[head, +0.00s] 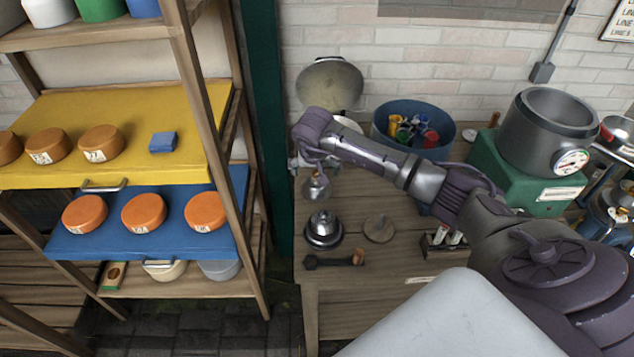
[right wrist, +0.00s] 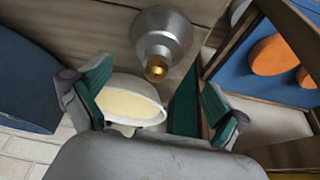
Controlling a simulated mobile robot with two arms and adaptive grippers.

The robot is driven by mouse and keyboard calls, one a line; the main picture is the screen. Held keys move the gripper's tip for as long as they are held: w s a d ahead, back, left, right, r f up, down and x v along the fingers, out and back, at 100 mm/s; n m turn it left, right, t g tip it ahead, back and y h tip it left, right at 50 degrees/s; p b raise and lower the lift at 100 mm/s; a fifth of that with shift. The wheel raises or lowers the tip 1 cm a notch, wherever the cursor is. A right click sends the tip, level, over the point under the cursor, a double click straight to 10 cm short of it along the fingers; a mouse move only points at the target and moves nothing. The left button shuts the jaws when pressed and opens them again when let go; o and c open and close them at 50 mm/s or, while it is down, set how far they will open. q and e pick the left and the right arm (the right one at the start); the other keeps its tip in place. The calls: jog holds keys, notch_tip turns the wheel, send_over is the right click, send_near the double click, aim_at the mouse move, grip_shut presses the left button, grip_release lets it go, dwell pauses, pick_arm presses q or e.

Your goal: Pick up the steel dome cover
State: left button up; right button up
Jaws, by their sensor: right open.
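The steel dome cover (head: 316,188) stands on the wooden table near its left edge. It is silver with a small brass knob on top. In the right wrist view the dome cover (right wrist: 162,38) shows at the top centre, with its knob towards me. My right gripper (head: 310,165) is just behind and above it in the head view, and partly hides it. In the right wrist view my right gripper (right wrist: 152,100) is open, with green-padded fingers apart and nothing held; the dome is beyond the fingertips. My left gripper is not in view.
A steel piece on a dark round base (head: 323,230), a wooden disc (head: 379,229) and a dark-handled tool (head: 335,260) lie nearer on the table. A blue tub (head: 440,120) and a cream-lined pan (head: 330,84) stand behind. A shelf (head: 205,90) rises at left.

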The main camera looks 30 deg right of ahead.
aim_at(317, 183)
jog(key=x, duration=0.1)
jog(key=p+x, duration=0.1)
jog(key=x, duration=0.1)
jog(key=shift+s+f+p, duration=0.25)
jog(key=shift+f+p, duration=0.1)
jog(key=shift+f, duration=0.1)
jog(key=shift+w+d+f, duration=0.2)
jog(key=shift+d+f, duration=0.05)
jog(key=shift+f, duration=0.35)
jog(key=c, duration=1.2)
jog(key=shift+r, duration=0.1)
jog(key=shift+c, duration=0.7)
